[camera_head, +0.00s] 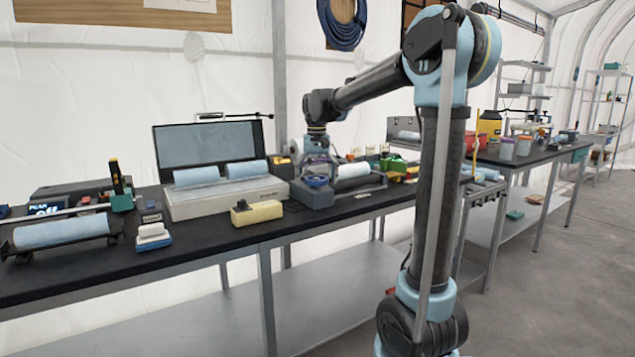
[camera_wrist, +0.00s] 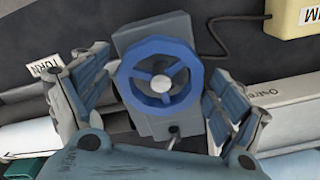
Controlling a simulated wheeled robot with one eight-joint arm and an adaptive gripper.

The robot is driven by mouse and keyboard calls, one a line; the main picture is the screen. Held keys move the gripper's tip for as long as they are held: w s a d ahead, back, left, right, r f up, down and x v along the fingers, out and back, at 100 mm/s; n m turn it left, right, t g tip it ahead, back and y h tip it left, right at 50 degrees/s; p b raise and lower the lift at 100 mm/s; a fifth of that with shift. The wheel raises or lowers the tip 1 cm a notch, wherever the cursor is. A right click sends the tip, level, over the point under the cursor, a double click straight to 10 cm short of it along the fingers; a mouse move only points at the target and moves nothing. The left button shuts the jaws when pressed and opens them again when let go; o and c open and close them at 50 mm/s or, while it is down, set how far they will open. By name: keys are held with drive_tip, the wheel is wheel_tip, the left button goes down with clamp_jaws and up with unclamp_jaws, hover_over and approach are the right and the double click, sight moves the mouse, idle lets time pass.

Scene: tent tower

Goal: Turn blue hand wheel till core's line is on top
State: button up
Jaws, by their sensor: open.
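The blue hand wheel (camera_wrist: 161,74) is in the middle of the wrist view, a ring with spokes and a pale hub, mounted on a grey housing (camera_wrist: 152,26). My gripper (camera_wrist: 150,100) is open, with one finger on each side of the wheel. A gap shows on the left, and the right finger is close to the rim; contact cannot be told. In the head view a pale core (camera_head: 352,170) lies behind the wheel. I cannot make out a line on it.
An open case (camera_head: 225,200) with two pale cylinders stands left of the device. A yellow block (camera_head: 256,212) lies in front of it, and it also shows at the wrist view's top right. Small coloured items crowd the bench right of the device. The bench's front strip is mostly clear.

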sight(317, 178)
wheel_tip(317, 178, up, 12)
idle(0.6)
drive_tip(key=s+d+f+t, duration=0.1)
drive_tip(key=s+d+f, duration=0.85)
drive_tip(key=s, duration=0.25)
drive_tip(key=s+d+f+t, duration=0.1)
drive_tip(key=s+d+f, duration=0.8)
drive_tip(key=s+f, duration=0.25)
drive_tip(key=s+d+f+m, duration=0.1)
drive_tip(key=s+d+f, duration=0.2)
drive_tip(key=s+f, duration=0.5)
wheel_tip(317, 178, down, 4)
drive_tip(key=shift+s+d+r, duration=0.1)
drive_tip(key=shift+s+d, duration=0.05)
drive_tip(key=shift+s, duration=0.15)
drive_tip(key=shift+w+f, duration=0.2)
drive_tip(key=shift+w, duration=0.25)
